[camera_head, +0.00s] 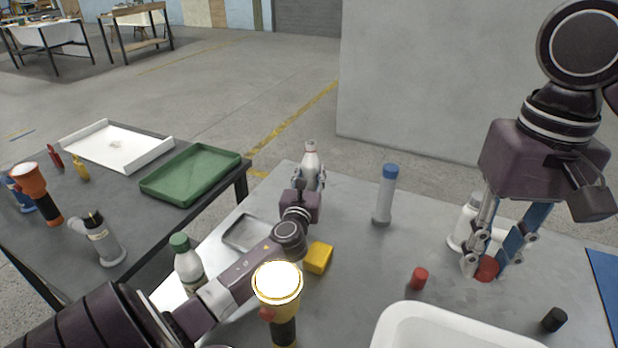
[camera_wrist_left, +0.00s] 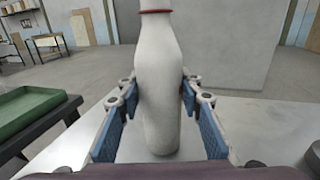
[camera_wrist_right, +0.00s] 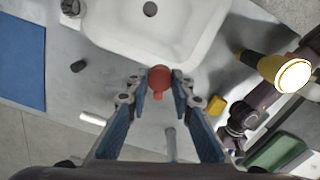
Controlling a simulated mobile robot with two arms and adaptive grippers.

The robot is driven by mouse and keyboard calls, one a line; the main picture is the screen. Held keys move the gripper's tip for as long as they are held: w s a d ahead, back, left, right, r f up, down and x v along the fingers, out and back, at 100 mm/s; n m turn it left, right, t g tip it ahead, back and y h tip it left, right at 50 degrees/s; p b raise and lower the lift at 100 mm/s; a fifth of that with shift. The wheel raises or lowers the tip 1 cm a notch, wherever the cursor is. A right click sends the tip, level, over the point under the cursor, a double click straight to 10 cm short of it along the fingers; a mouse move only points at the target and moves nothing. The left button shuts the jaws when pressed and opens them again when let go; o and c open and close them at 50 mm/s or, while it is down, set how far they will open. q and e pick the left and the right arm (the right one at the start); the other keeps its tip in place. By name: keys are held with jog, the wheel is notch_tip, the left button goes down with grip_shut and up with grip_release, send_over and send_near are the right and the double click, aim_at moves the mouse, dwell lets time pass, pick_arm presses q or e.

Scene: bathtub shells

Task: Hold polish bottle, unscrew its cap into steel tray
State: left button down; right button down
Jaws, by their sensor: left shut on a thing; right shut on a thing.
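A white polish bottle (camera_head: 310,162) with a red band at its neck stands roughly upright beyond the steel tray. My left gripper (camera_head: 309,184) is shut around its body; the left wrist view shows the bottle (camera_wrist_left: 158,95) between both fingers, its top cut off. My right gripper (camera_head: 483,267) points down low over the right of the table, shut on a red cap (camera_head: 487,269). The right wrist view shows red (camera_wrist_right: 160,78) between the fingertips. The grey steel tray (camera_head: 232,241) lies left of the bottle, partly hidden by my left arm.
Another red cap (camera_head: 419,279) lies near the white tub (camera_head: 392,318). A blue-capped bottle (camera_head: 385,195), a white container (camera_head: 463,222) behind my right gripper, a yellow block (camera_head: 319,257), a yellow flashlight (camera_head: 278,302), a green-capped bottle (camera_head: 188,268) and a black cap (camera_head: 554,319) stand around.

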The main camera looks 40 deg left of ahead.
pick_arm(q)
jog(key=shift+s+d+r, duration=0.1)
jog(key=shift+d+r, duration=0.05)
jog(key=shift+d, duration=0.2)
jog(key=c, duration=1.4)
grip_release()
jog(key=shift+f, duration=0.25)
jog(key=shift+o, duration=0.2)
jog(key=shift+s+r, duration=0.1)
jog(key=shift+r, duration=0.15)
